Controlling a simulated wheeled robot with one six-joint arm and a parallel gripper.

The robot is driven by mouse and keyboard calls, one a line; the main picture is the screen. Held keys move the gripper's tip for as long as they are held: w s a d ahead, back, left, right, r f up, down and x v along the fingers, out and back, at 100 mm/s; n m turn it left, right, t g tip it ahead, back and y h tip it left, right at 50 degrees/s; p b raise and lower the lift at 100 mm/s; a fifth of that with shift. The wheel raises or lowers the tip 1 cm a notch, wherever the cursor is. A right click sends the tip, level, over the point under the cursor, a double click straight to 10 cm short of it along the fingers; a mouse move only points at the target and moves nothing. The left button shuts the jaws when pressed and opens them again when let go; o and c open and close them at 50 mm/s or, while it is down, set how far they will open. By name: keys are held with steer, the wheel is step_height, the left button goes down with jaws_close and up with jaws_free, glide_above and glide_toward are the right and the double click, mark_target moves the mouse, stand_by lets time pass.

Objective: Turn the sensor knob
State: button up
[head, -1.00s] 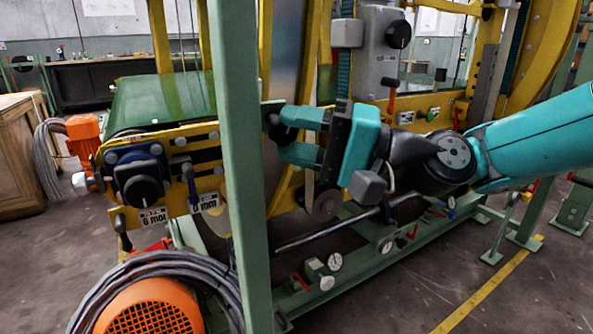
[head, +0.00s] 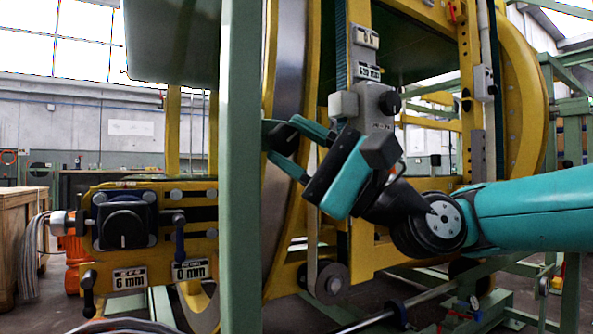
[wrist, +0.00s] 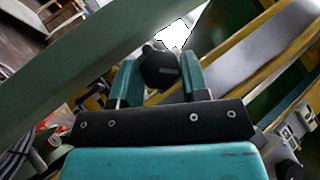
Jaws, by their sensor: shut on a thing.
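My gripper (head: 286,148) is closed around a black round knob (head: 281,136) beside the green upright post, which hides part of it in the head view. In the wrist view the knob (wrist: 160,69) sits between the two teal fingers, with a short pale mark on its face. The gripper is tilted. Which knob is the sensor one cannot be read from a label here.
The green post (head: 240,200) stands close to my fingers on their left. Another black knob (head: 124,229) is on the left panel, above a 6 mm display (head: 130,279). A grey box with a black knob (head: 390,102) is behind my gripper. Yellow frame beams surround the area.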

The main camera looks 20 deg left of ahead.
steer(key=shift+m+y+b, duration=0.3)
stand_by(0.4)
steer(key=o, duration=0.9)
